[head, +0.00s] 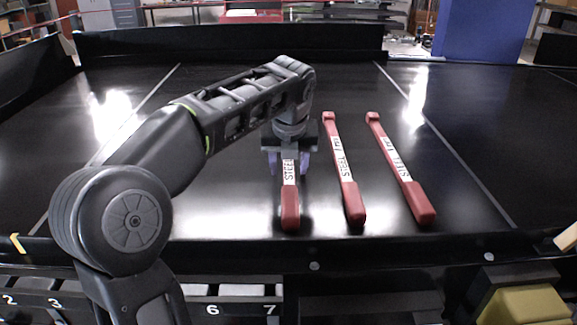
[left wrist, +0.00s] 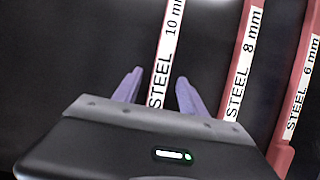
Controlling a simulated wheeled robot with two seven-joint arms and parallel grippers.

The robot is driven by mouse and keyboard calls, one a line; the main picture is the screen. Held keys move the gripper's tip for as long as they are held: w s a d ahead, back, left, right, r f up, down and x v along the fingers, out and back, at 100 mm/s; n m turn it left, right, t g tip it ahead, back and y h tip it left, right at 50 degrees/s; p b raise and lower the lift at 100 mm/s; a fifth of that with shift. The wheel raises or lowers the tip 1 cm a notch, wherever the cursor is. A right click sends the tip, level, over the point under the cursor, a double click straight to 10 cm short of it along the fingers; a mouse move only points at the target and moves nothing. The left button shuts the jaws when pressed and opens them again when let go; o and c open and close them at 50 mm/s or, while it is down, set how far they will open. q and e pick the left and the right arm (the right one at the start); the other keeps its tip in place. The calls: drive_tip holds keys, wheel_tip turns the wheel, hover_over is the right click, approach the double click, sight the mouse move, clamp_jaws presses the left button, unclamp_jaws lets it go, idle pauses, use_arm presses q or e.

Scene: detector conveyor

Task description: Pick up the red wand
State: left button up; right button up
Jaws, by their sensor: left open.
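Three red wands with white STEEL labels lie on the black conveyor (head: 235,215). The left wand (head: 290,205) is partly hidden by my left gripper (head: 288,162); its label reads 10 mm in the left wrist view (left wrist: 166,60). The middle wand (head: 355,205) reads 8 mm in the left wrist view (left wrist: 246,50), and the right wand (head: 420,203) reads 6 mm there (left wrist: 300,85). My left gripper points down over the left wand, its purple fingers open on either side of that label; in the left wrist view (left wrist: 158,92) no contact shows. My right gripper is not in view.
A raised black wall (head: 230,40) runs along the back of the conveyor. Numbered slots sit below its front edge. A yellow block (head: 525,305) is at the front right. The belt right of the wands is clear.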

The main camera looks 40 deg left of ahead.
use_arm(q)
drive_tip(key=shift+c, duration=0.2)
idle(0.4)
clamp_jaws()
idle(0.3)
drive_tip(key=shift+r, duration=0.1)
